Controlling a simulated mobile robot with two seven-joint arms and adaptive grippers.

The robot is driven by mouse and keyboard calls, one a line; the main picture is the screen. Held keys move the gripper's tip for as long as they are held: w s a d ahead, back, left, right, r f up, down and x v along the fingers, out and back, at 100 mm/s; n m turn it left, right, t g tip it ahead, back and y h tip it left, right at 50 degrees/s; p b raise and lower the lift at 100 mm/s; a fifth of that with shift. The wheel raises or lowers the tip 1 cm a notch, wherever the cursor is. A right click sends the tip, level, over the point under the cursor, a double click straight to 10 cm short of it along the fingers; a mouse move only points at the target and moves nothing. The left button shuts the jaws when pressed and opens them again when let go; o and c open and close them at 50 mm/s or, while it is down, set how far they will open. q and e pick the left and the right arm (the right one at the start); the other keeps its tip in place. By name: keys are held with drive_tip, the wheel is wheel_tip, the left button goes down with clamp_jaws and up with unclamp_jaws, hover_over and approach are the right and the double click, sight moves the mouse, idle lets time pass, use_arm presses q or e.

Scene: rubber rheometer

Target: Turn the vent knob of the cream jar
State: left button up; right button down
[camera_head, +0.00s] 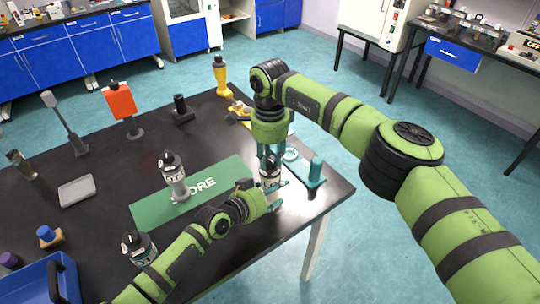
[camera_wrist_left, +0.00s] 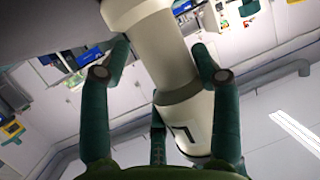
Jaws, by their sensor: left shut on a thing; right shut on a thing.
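The cream jar (camera_head: 269,176) is at the right part of the black table, mostly covered by my grippers. In the left wrist view its pale cylindrical body (camera_wrist_left: 165,50) runs between the fingers. My left gripper (camera_head: 271,192) reaches in from the left and is shut around the jar's side; the fingers also show in the left wrist view (camera_wrist_left: 160,72). My right gripper (camera_head: 271,160) points down from above and is shut at the jar's top. The vent knob is hidden between its fingers, so its turn angle cannot be seen.
A teal stand (camera_head: 315,170) with a post is just right of the grippers. A grey-white jar (camera_head: 174,178) stands on the green mat (camera_head: 215,172); another jar (camera_head: 139,248) is at the front left, near my left arm. A blue tray (camera_head: 38,285) sits at the lower left.

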use_arm(q)
drive_tip(key=shift+r, duration=0.1)
use_arm(e)
drive_tip(key=m, duration=0.4)
use_arm(q)
drive_tip(key=shift+c, duration=0.2)
use_arm(e)
drive_tip(key=m, duration=0.4)
drive_tip(key=shift+m, duration=0.3)
drive_tip(key=m, duration=0.4)
drive_tip(key=shift+s+t, duration=0.1)
drive_tip(key=shift+t, duration=0.2)
drive_tip(key=shift+m, duration=2.1)
use_arm(q)
drive_tip(key=shift+r, duration=0.1)
use_arm(e)
drive_tip(key=c, duration=0.9)
unclamp_jaws()
